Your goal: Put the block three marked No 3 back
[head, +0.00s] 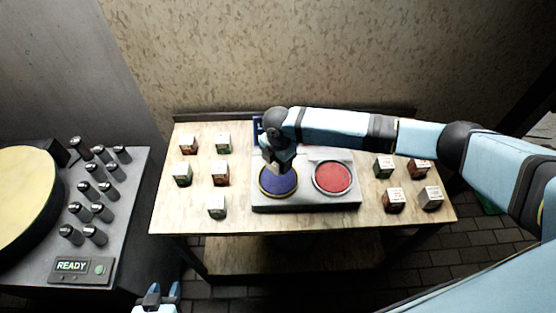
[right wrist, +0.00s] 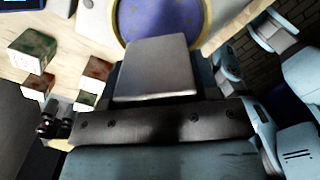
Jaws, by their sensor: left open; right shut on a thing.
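My right gripper (head: 277,165) is low over the blue round pad (head: 279,181) of the grey device, shut on a block. In the right wrist view the held block (right wrist: 157,68) appears as a plain grey face between the dark fingers, with the blue pad (right wrist: 175,18) just beyond it. No number is readable on it, and I cannot tell if it touches the pad. In the head view the arm and gripper mostly hide it. My left gripper (head: 163,291) is open and empty at the bottom, in front of the table.
The grey device (head: 305,203) also has a red pad (head: 332,177), which is bare. Several small blocks with pale tops stand on the wooden table (head: 240,222) left and right of it; their marks are too small to read.

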